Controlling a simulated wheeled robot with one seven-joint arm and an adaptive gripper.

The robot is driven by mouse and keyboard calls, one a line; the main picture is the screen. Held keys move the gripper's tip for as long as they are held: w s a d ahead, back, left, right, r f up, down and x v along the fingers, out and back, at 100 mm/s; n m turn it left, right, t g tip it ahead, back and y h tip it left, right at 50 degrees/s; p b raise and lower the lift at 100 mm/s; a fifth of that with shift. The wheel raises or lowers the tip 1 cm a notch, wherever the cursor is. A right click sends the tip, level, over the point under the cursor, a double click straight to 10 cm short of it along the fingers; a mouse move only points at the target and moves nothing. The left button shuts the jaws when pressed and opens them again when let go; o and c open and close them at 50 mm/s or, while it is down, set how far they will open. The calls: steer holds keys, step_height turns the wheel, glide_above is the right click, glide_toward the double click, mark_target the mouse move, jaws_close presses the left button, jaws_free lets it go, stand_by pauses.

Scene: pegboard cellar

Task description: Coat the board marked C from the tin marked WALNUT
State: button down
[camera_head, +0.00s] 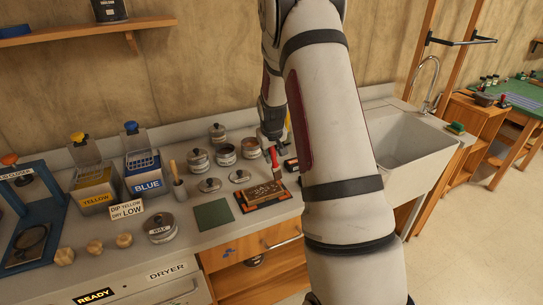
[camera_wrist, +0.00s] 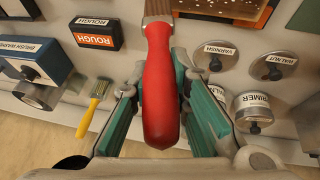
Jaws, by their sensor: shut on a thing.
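My gripper (camera_head: 272,146) is shut on the red handle of a tool (camera_wrist: 163,95), probably a brush, and it also shows in the wrist view (camera_wrist: 157,72). The tool (camera_head: 274,158) points down at the far side of a brown board (camera_head: 262,191) in a dark frame. I cannot tell whether its tip touches the board. The board's corner (camera_wrist: 230,8) shows in the wrist view; no letter C is readable. A lid marked WALNUT (camera_wrist: 275,63) lies beside one marked VARNISH (camera_wrist: 215,53).
A PRIMER tin (camera_wrist: 253,112) has its lid on. A WAX tin (camera_head: 160,228) and a green mat (camera_head: 212,214) lie left of the board. A sink (camera_head: 415,140) is right.

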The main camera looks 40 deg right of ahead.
step_height(320, 180, up, 6)
steer(key=p, duration=0.1)
steer(key=shift+r, duration=0.15)
stand_by(0.7)
